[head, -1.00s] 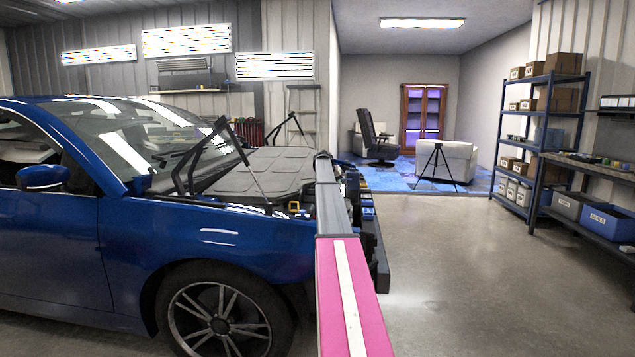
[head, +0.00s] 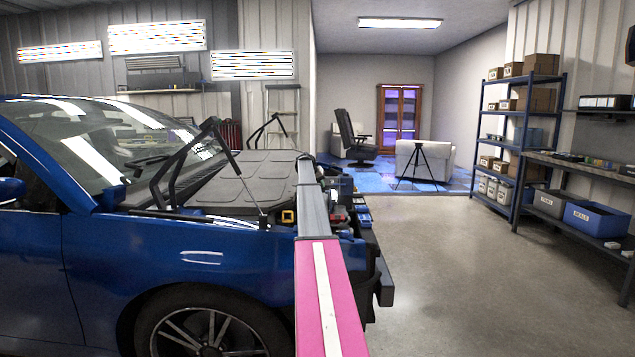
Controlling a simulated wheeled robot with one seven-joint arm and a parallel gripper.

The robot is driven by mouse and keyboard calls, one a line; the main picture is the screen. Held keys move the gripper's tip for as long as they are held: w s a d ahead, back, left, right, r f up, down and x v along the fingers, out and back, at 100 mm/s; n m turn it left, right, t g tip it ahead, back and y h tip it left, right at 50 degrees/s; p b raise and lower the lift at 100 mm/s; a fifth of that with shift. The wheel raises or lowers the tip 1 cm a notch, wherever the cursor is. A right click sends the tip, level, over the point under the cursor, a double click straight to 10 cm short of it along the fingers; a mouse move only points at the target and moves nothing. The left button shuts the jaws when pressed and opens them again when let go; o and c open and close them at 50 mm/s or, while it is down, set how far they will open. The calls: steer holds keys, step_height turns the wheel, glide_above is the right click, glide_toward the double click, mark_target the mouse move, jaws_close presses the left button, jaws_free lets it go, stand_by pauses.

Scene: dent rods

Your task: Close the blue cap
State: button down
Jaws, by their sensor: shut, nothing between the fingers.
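The blue cap cannot be told apart for certain. Small blue parts (head: 364,216) show at the front of the open engine bay, just right of my arm, too small to tell whether one is a cap or whether it is open. My pink and grey arm reaches straight ahead over the front of the blue car (head: 190,262) and hides part of the bay. My gripper cannot be made out at the arm's far end.
A yellow-framed part (head: 288,216) sits in the bay left of my arm. The car's dark front end (head: 380,282) juts out on the right. Clear concrete floor (head: 470,290) lies between it and the shelves (head: 520,150) and workbench (head: 590,172).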

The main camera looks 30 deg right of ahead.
steer(key=x, duration=0.4)
steer(key=shift+d+f, duration=0.2)
steer(key=shift+f, duration=0.15)
steer(key=shift+d, duration=0.1)
steer(key=s+d+f+m+t+y, duration=0.3)
steer(key=s+d+f+t+y, duration=0.4)
steer(key=d+y, duration=0.4)
steer(key=shift+s+d+f+m+t+y, duration=0.15)
steer(key=shift+d+f+m+t+y, duration=0.25)
steer(key=shift+t+y, duration=0.45)
stand_by(0.4)
steer(key=shift+f, duration=0.15)
steer(key=shift+a, duration=0.15)
stand_by(0.4)
